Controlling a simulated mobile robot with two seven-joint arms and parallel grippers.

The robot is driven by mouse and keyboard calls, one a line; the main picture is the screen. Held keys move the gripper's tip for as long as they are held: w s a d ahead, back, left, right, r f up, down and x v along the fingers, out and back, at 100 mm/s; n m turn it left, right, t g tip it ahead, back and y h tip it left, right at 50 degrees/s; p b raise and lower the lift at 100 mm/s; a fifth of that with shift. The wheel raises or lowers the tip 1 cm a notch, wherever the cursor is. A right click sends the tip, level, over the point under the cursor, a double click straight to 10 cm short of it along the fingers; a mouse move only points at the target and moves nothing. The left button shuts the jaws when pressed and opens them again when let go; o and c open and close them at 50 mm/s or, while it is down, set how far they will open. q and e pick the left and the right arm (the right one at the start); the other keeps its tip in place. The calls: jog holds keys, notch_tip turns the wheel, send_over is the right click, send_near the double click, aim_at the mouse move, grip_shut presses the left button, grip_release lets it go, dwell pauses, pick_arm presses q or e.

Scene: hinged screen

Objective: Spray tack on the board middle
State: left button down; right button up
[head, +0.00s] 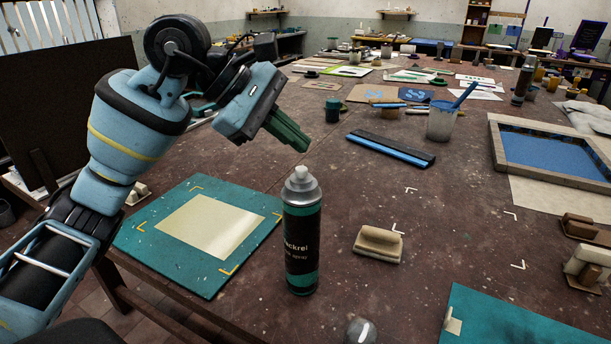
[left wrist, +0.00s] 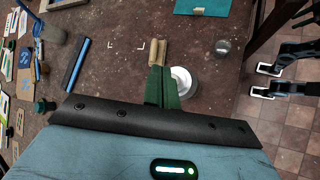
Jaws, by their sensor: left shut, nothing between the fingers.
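The spray can (head: 302,240), dark with teal bands and a pale nozzle, stands upright on the table in the head view. A teal board (head: 150,245) lies flat left of it, with a pale cream rectangle (head: 210,227) in its middle and yellow corner marks. My left gripper (head: 300,143) is shut and empty, its green fingers above and behind the can, apart from it in the head view. In the left wrist view the fingers (left wrist: 162,84) partly cover the can's white top (left wrist: 182,80). My right gripper is not in view.
A wooden-handled block (head: 379,244) lies right of the can, and a clear round thing (head: 361,330) in front. Another teal board (head: 490,318) is at lower right. A blue-edged bar (head: 390,149), a cup (head: 441,122) and a framed screen (head: 555,155) stand farther back.

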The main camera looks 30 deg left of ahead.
pick_arm(q)
jog(key=shift+f, duration=0.65)
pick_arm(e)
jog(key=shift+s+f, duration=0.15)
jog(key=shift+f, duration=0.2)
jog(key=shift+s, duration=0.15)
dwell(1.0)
pick_arm(q)
jog(key=shift+f+b, duration=0.1)
jog(key=shift+b, duration=0.2)
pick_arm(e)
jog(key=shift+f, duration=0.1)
pick_arm(q)
jog(key=shift+f, duration=0.3)
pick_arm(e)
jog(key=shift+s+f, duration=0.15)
